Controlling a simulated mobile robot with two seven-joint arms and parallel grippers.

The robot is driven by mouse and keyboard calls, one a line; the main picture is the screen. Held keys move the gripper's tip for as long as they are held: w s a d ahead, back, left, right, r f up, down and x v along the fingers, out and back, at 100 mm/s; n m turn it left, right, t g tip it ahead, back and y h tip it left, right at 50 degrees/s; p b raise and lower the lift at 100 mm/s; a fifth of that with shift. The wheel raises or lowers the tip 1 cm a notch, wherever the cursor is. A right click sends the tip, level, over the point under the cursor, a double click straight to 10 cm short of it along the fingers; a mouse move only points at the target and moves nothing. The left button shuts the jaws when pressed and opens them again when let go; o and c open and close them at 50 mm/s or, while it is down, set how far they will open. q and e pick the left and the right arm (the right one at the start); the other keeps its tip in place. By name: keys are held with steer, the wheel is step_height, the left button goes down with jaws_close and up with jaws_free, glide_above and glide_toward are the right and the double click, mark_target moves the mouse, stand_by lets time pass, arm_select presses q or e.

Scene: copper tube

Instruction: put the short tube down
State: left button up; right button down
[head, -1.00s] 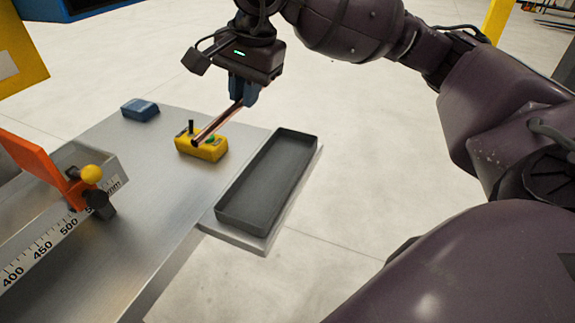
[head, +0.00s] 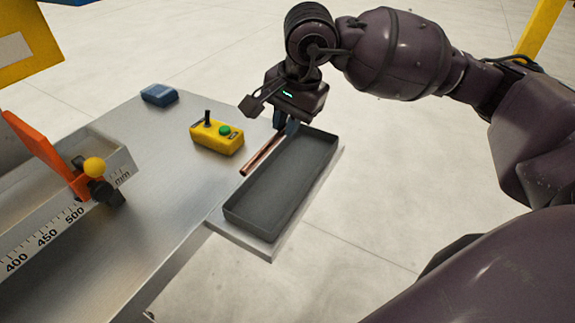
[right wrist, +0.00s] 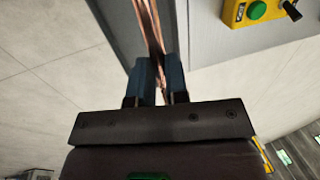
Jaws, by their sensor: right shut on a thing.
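The short copper tube (head: 262,154) is held by my right gripper (head: 287,128), whose blue fingers are shut on it near its far end. In the head view the tube slants down to the left beside the left long wall of the dark grey tray (head: 232,217). I cannot tell how high it is above the table. In the right wrist view the tube (right wrist: 148,25) runs up from between the two blue fingers (right wrist: 160,75). My left gripper is not in view.
A yellow control box (head: 217,138) with a green button and black lever stands left of the tube. A dark blue object (head: 159,95) lies farther back on the metal table (head: 160,190). A measuring rail with an orange stop (head: 42,155) is at the left.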

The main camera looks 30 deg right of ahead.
mark_target(285, 175)
steer(key=x, duration=0.3)
steer(key=s+d+x, duration=0.1)
steer(key=x, duration=0.3)
steer(key=s+x, duration=0.1)
steer(key=x, duration=0.3)
steer(key=shift+d+f, duration=0.15)
steer(key=shift+f, duration=0.15)
steer(key=shift+f+b, duration=0.15)
steer(key=shift+b, duration=0.15)
steer(key=c, duration=1.4)
jaws_free()
